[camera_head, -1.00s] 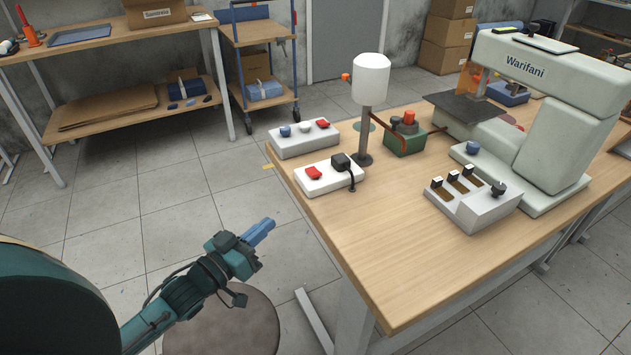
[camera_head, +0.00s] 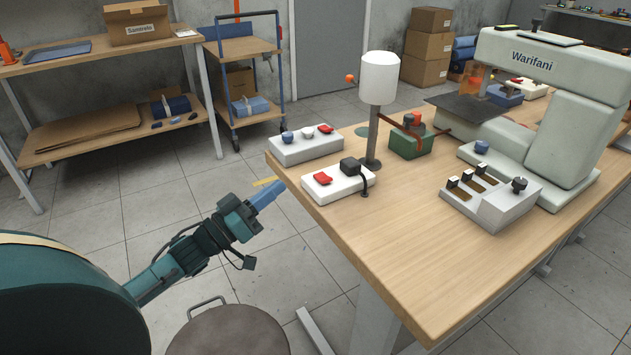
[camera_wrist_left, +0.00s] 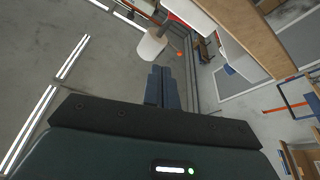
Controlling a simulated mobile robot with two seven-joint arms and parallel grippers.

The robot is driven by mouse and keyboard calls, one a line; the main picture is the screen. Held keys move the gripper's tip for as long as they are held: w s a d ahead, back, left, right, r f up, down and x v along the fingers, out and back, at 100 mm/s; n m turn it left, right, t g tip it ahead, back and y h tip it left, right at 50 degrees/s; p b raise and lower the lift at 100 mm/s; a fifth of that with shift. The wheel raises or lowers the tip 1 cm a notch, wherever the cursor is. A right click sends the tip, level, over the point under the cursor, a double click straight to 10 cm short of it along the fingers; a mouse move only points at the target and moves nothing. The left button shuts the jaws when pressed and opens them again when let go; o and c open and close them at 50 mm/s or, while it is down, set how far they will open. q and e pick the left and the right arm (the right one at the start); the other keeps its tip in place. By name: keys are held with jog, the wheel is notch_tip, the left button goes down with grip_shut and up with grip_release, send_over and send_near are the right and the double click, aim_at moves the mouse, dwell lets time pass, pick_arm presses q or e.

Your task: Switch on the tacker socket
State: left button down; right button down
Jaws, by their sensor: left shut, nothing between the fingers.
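A white socket box (camera_head: 337,190) lies on the table's near left edge in the head view. It carries a red rocker switch (camera_head: 322,178) and a black plug (camera_head: 350,166) with a short cable. I cannot read any label on it. My left gripper (camera_head: 276,189) is shut and empty, left of the box and apart from it, just off the table edge. In the left wrist view its blue fingers (camera_wrist_left: 162,88) are together with nothing between them. My right gripper is not in view.
Behind the socket is a white box (camera_head: 306,150) with knobs and a red switch. A white cylinder on a post (camera_head: 379,78) stands beside the socket. A green block (camera_head: 411,146), a grey control box (camera_head: 490,205) and the Warifani machine (camera_head: 560,140) are farther right. The table front (camera_head: 420,260) is clear.

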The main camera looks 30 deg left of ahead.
pick_arm(q)
notch_tip(320, 180, up, 3)
send_over(314, 190)
jog(key=w+a, duration=0.1)
jog(key=shift+w+r+b, duration=0.1)
jog(key=shift+b, duration=0.25)
jog(key=f, duration=0.3)
jog(key=shift+s+d+b, duration=0.3)
jog(key=shift+s+b, duration=0.05)
jog(key=shift+s, duration=0.05)
jog(key=shift+d+f, duration=0.1)
jog(key=shift+f, duration=0.2)
jog(key=shift+s+d+f, duration=0.1)
jog(key=shift+f, duration=0.1)
